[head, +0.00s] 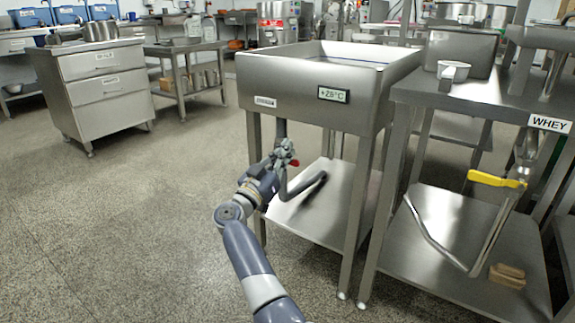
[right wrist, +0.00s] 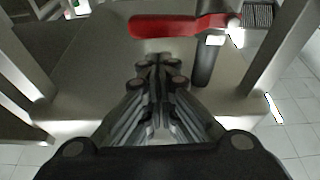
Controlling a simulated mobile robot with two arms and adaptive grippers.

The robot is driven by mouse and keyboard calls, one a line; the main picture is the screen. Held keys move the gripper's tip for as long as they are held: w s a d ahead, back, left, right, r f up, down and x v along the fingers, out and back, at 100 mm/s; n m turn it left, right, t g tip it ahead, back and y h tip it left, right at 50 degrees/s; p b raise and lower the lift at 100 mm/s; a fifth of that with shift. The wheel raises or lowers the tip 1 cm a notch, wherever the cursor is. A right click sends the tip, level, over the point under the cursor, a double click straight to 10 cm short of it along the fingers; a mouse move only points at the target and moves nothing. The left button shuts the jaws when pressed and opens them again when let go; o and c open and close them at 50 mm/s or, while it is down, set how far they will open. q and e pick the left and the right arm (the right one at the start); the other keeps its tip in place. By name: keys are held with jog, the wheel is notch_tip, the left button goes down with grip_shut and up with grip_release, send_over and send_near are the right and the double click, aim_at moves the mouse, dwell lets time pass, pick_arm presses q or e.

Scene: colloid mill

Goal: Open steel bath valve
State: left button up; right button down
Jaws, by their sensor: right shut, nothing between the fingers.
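The steel bath (head: 290,85) stands on legs in the middle of the head view, with a +26°C display (head: 333,95) on its front. A drain pipe (head: 301,187) comes down under it. The valve's red handle (head: 294,162) shows just beside my right gripper (head: 282,152). In the right wrist view the red handle (right wrist: 178,26) lies crosswise beyond the fingertips of my right gripper (right wrist: 163,62), which is shut and empty. The handle appears apart from the fingers. A dark pipe (right wrist: 206,66) runs down from its right end. My left gripper is out of view.
The bath's lower shelf (head: 325,215) lies under the valve, and its front legs (head: 357,215) stand close to my arm. At right a WHEY table (head: 480,95) has a yellow-handled valve (head: 497,180). A drawer cabinet (head: 95,90) stands at left, with open floor between.

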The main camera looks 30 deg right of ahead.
jog(key=shift+f+b, duration=0.6)
jog(key=shift+f, duration=0.1)
